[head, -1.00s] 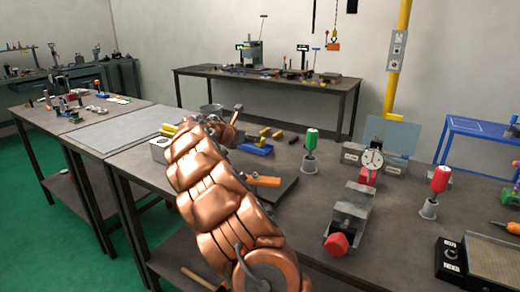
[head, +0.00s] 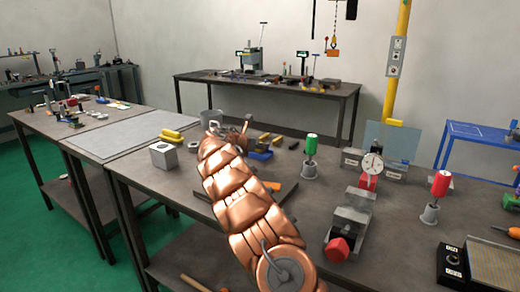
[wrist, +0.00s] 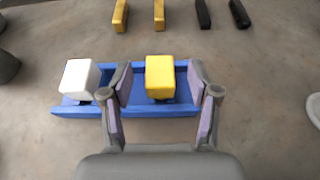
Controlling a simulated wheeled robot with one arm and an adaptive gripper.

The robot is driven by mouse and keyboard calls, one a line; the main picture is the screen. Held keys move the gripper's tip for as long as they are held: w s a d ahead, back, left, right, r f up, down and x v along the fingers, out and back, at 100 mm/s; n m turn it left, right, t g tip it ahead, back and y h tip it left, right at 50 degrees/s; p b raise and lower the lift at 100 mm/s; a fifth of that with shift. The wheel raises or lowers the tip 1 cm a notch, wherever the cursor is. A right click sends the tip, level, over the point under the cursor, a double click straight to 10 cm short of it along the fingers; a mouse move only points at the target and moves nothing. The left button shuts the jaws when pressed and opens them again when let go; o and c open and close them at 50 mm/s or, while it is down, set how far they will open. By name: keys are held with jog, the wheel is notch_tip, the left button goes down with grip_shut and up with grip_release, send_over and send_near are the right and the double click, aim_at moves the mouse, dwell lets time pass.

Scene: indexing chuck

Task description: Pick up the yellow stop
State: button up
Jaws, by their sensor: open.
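In the wrist view the yellow stop (wrist: 160,76) is a small yellow block standing in a blue tray (wrist: 84,111). A white block (wrist: 77,79) stands in the same tray to its left. My gripper (wrist: 158,78) is open, with one finger on each side of the yellow stop. Gaps show between the stop and both fingers, so it is not gripped. In the head view my copper-coloured arm reaches over the table and hides the yellow stop and most of the tray; part of the blue tray (head: 261,155) shows right of the arm.
Two yellow bars (wrist: 120,15) and two dark bars lie behind the tray. In the head view a grey vise (head: 350,215), a green-topped tool (head: 310,150) and a red-topped tool (head: 440,185) stand to the right. A pale metal cube (head: 163,155) stands left of my arm.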

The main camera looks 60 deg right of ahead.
jog(key=shift+x, duration=0.9)
grip_shut()
